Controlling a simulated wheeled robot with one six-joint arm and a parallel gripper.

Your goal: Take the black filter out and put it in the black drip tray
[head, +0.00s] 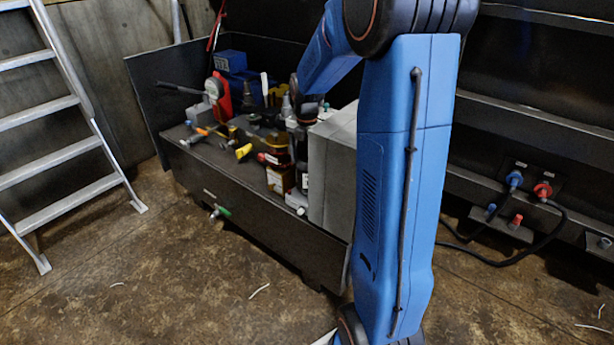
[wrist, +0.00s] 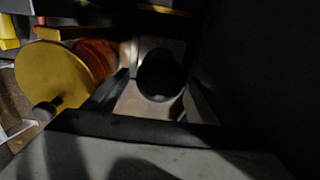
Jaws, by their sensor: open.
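In the wrist view, a black round object (wrist: 160,76), likely the black filter seen end-on, sits on a pale brownish surface. My gripper (wrist: 156,90) is open, with one dark finger to each side of this object. I cannot tell whether the fingers touch it. In the head view, the end of my arm reaches down into the clutter on the dark bench, and the gripper is hard to make out among dark items. I cannot make out the black drip tray in either view.
A yellow disc (wrist: 55,75) and an orange-red round thing (wrist: 97,58) lie close left of my gripper. The dark bench (head: 250,222) carries several tools, bottles and a grey box (head: 333,165). A ladder (head: 75,100) stands at left; the floor before the bench is mostly clear.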

